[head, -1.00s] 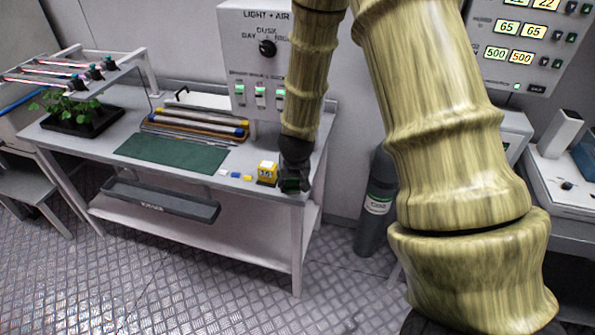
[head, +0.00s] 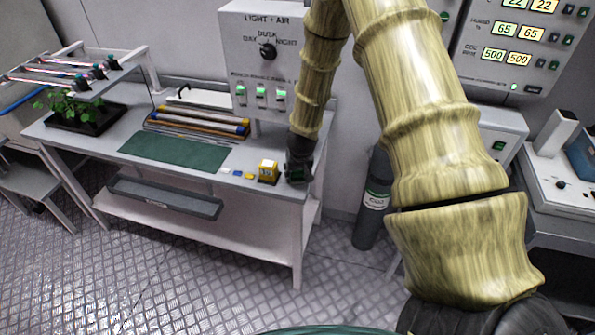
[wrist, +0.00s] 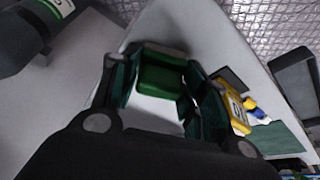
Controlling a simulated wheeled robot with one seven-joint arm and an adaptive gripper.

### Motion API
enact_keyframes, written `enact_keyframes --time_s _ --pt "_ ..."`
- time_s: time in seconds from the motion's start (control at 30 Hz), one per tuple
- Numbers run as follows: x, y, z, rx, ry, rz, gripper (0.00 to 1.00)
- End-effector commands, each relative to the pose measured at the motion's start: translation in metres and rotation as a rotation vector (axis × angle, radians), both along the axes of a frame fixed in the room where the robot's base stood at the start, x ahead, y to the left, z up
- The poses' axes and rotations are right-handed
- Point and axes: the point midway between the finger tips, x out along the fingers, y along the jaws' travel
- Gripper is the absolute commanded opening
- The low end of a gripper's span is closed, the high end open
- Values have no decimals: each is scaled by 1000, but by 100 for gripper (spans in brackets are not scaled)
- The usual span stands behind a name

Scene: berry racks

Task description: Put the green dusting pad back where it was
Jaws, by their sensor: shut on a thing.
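The green dusting pad (wrist: 162,76) sits between the two fingers of my gripper (wrist: 160,88) in the wrist view. My gripper is shut on it. In the head view my gripper (head: 298,174) points down at the front right end of the grey bench (head: 225,198), just right of a small yellow box (head: 267,172). The pad is mostly hidden by the dark fingers there. I cannot tell whether the pad touches the bench top.
Small coloured pieces (head: 237,173) and a dark green mat (head: 172,150) lie left of the yellow box. Behind are a roller tray (head: 195,122) and a light-and-air control panel (head: 262,60). A grey gas cylinder (head: 372,205) stands right of the bench.

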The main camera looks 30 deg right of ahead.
Motion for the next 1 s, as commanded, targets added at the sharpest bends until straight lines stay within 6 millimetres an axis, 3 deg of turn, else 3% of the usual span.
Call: enact_keyframes --time_s 0.2,0.23,0.33,0.73,1.0 --pt "1 0 -1 -1 -1 1 22" --pt "0 0 -2 -1 -1 1 48" --pt "0 0 -1 -1 -1 1 66" --pt "0 1 1 -1 -1 1 66" --pt "-7 4 23 -2 -2 2 66"
